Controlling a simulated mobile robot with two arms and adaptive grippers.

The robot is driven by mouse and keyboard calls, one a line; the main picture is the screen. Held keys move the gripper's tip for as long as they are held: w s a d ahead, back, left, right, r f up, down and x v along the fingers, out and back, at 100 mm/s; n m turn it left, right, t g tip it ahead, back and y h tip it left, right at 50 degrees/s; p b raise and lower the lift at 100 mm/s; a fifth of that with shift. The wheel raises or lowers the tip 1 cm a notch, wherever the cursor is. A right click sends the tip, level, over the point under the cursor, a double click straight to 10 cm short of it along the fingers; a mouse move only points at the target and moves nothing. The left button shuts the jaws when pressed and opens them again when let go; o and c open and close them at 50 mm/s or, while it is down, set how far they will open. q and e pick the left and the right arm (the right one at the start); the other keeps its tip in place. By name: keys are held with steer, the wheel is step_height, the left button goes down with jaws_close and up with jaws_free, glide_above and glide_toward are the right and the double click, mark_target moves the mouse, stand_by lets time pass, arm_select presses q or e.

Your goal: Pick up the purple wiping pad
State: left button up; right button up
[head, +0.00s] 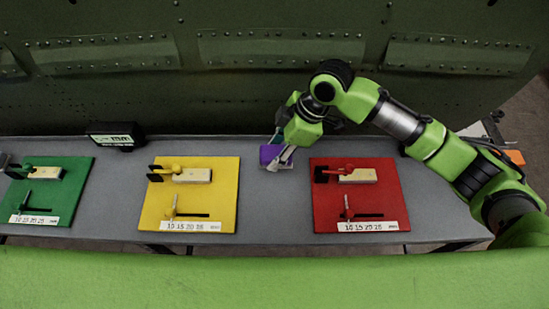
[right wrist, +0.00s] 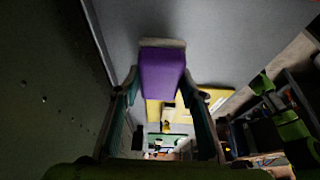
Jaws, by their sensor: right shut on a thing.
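The purple wiping pad (head: 270,154) is a small purple block with a pale layer along one side. In the head view it is at the tips of my right gripper (head: 280,155), over the grey bench between the yellow and red boards. In the right wrist view the pad (right wrist: 162,74) sits between the two fingers of my right gripper (right wrist: 160,88), which are shut on its sides. I cannot tell from the head view how far the pad is above the bench. My left gripper is not in view.
The grey bench (head: 270,210) carries a green board (head: 68,205), a yellow board (head: 228,180) and a red board (head: 395,195), each with a clamp and block. A black display (head: 115,134) stands at the back left. The riveted green fuselage wall (head: 230,90) rises behind.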

steer(key=d+r, duration=0.1)
steer(key=s+d+r, duration=0.1)
steer(key=s+d+r+b, duration=0.1)
steer(key=r, duration=0.1)
steer(key=s+d+r+b, duration=0.1)
steer(key=s+d+r, duration=0.4)
steer(key=s+d, duration=0.1)
steer(key=shift+s+d+b, duration=0.3)
steer(key=shift+d+b, duration=0.1)
steer(key=shift+d, duration=0.35)
